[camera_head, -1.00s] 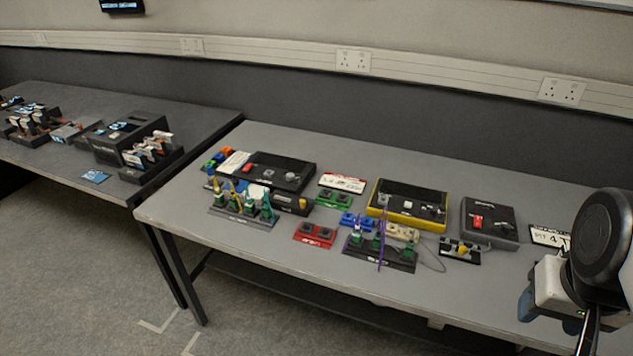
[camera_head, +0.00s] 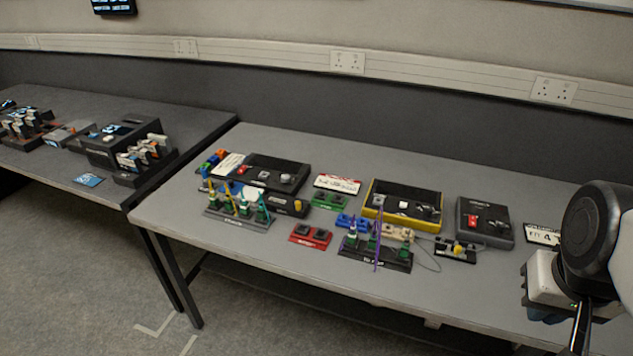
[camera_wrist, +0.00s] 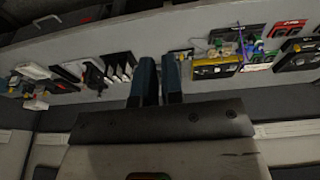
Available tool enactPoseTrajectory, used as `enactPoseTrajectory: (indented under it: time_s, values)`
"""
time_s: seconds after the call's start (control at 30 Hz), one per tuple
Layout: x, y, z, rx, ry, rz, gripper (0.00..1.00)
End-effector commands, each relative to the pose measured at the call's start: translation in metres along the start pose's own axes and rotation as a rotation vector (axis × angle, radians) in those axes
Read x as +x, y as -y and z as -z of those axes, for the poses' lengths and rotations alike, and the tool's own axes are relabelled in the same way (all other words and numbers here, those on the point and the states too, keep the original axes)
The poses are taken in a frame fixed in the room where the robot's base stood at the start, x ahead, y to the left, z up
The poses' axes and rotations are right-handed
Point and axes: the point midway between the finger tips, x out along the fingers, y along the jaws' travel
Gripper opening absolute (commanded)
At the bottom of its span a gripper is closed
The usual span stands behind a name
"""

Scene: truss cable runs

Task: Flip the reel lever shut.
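A small black block with a yellow part (camera_head: 457,249) sits near the front edge of the right table in the head view, with a thin grey cable beside it. I cannot tell whether this yellow part is the reel lever, or how it is set. My gripper (camera_wrist: 160,60) shows two dark blue fingers close together in the wrist view, with a narrow gap and nothing seen held between them. In the head view my wrist hangs at the right, its fingers mostly hidden. My gripper is apart from the equipment on the table.
A grey box with a red switch (camera_head: 485,222) and a yellow-edged black box (camera_head: 402,205) stand behind the block. A black rack with green plugs and a purple cable (camera_head: 376,253) stands left of it. The front right tabletop (camera_head: 475,285) is clear.

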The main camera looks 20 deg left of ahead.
Motion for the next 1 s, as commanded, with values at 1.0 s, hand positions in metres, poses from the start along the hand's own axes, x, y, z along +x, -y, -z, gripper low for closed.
enactPoseTrajectory:
  time_s: [1.0]
  values:
    - [0.015,0.076,0.130,-0.586,0.145,-0.121,0.00]
